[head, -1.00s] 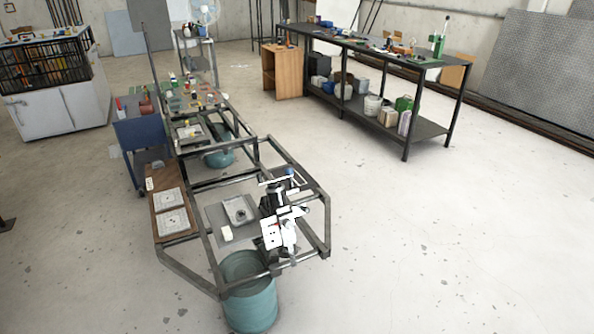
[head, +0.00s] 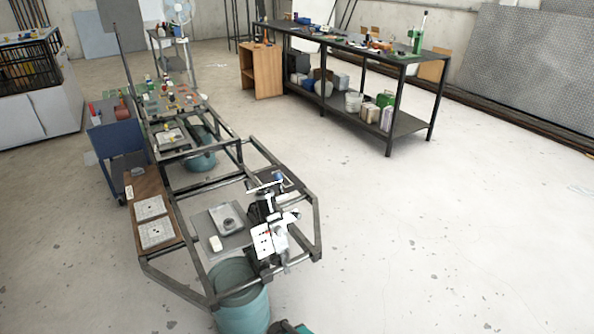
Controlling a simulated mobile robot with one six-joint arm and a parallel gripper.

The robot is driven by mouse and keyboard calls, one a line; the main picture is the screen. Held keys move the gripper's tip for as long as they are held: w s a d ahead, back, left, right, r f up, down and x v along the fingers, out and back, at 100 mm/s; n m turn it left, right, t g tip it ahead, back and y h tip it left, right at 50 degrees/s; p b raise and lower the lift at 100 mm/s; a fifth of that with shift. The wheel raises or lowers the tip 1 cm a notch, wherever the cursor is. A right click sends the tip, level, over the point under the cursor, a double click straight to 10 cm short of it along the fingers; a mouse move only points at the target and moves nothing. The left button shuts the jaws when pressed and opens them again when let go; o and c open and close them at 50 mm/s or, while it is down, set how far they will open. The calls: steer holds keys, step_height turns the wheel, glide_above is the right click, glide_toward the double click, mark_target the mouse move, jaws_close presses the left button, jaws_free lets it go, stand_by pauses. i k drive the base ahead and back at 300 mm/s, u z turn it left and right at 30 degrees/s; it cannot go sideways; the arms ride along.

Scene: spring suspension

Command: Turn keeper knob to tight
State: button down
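A black and white assembly (head: 268,240) stands upright on the near right side of the grey metal frame (head: 316,225) in the head view. It has a white plate with small red and dark marks, and white parts stick out to its right. A keeper knob cannot be picked out at this size. A blue cap-like part (head: 278,175) shows just behind the assembly. My gripper cannot be made out in the view. A dark and teal shape is cut off at the bottom edge, and I cannot tell what it is.
A teal drum (head: 243,310) stands under the frame's near end. A grey tray (head: 212,226) and a wooden board with two white sheets (head: 172,190) lie left of the assembly. A long dark workbench (head: 350,50) stands behind. The floor to the right is clear.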

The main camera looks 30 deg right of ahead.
mark_target(277, 176)
steer(key=z, duration=0.4)
steer(key=k, duration=1.35)
steer(key=u, duration=0.4)
steer(key=i, duration=1.05)
steer(key=u, duration=0.7)
steer(key=i, duration=0.95)
steer(key=u, duration=0.1)
